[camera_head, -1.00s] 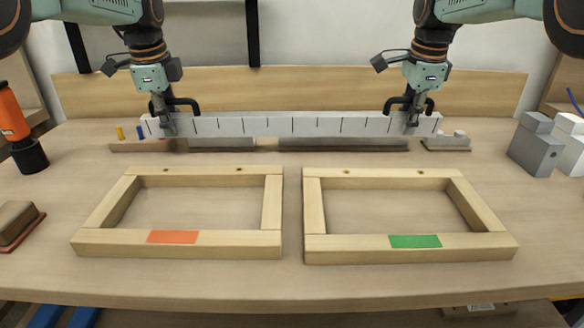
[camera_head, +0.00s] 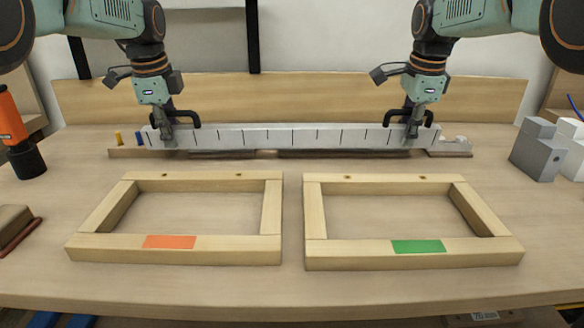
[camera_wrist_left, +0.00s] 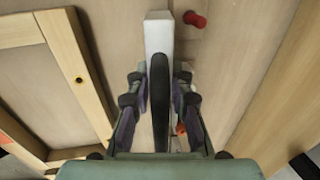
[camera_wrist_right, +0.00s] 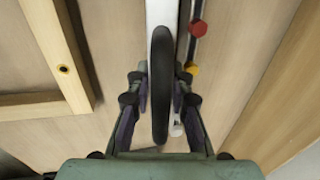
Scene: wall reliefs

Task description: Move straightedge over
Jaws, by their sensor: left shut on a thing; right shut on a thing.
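The straightedge (camera_head: 290,137) is a long pale grey bar with black tick marks, lying level across the back of the table. My left gripper (camera_head: 168,135) is shut on it near its left end, and my right gripper (camera_head: 412,131) near its right end. The bar also shows between the fingers in the left wrist view (camera_wrist_left: 159,32) and the right wrist view (camera_wrist_right: 160,12). A low brown strip (camera_head: 455,148) with small pegs shows behind and below the bar, partly hidden by it. I cannot tell whether the bar touches it.
Two wooden frames lie in front: the left frame (camera_head: 105,248) has an orange patch, the right frame (camera_head: 345,259) a green one. An orange-and-black tool (camera_head: 15,130) stands at left, grey blocks (camera_head: 536,150) at right. A wooden board (camera_head: 300,97) runs along the back.

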